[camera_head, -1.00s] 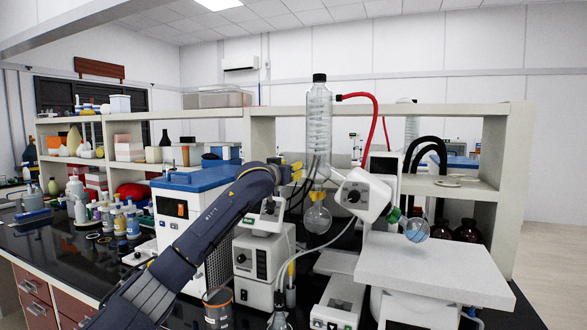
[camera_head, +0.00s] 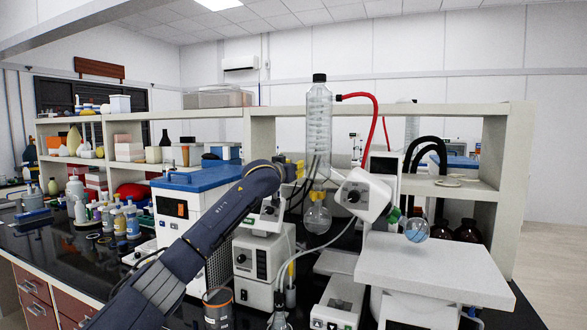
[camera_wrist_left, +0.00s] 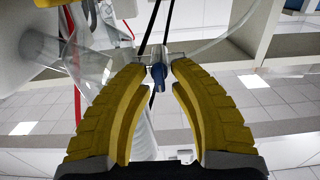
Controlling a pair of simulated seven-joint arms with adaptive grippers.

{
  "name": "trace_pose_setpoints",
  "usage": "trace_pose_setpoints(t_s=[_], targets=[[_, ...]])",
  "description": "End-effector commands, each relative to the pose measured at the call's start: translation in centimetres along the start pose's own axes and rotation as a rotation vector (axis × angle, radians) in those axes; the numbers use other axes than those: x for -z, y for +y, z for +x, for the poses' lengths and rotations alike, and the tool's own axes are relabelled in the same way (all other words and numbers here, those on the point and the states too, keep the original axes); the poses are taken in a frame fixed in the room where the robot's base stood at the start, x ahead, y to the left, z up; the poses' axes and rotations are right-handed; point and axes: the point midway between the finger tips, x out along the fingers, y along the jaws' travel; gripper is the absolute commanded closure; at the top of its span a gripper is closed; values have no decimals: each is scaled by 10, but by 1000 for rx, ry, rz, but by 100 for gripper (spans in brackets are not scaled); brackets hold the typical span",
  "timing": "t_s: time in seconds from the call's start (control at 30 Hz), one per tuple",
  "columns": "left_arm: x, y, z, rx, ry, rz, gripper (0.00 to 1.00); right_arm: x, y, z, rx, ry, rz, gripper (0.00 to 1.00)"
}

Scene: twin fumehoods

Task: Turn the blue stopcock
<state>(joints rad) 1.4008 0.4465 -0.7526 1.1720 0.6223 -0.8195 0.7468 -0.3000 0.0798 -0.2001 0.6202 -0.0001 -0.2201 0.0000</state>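The blue stopcock (camera_wrist_left: 158,75) shows in the left wrist view, on a small glass side fitting. It lies between the tips of my left gripper (camera_wrist_left: 157,68), whose yellow fingers are spread apart with a small gap on either side of it. In the head view my left gripper (camera_head: 299,171) is at the left side of the glass condenser (camera_head: 319,130) of the rotary evaporator. The stopcock itself is too small or hidden to make out there. My right gripper is in neither view.
The rotary evaporator's white head (camera_head: 362,195) and red hose (camera_head: 372,115) are right of the gripper. A round receiving flask (camera_head: 317,218) hangs below. A white platform (camera_head: 435,268) stands at the front right, and a blue-topped chiller (camera_head: 196,180) behind my arm.

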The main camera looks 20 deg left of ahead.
Motion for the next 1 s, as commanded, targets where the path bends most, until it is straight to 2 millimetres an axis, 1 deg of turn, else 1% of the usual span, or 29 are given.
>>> trace_pose_setpoints(t_s=[0.03, 0.1, 0.17, 0.73, 0.87, 1.0], targets=[[0, 0, 0, 0, 0, 0, 86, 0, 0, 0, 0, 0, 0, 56], [0, 0, 0, 0, 0, 0, 94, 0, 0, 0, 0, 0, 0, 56], [0, 0, 0, 0, 0, 0, 100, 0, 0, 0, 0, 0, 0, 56], [2, 0, 0, 0, 3, 13, 100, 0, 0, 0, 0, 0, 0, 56], [2, 0, 0, 0, 3, 57, 100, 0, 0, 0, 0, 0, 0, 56], [2, 1, 0, 0, 4, 144, 100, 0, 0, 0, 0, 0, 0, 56]])
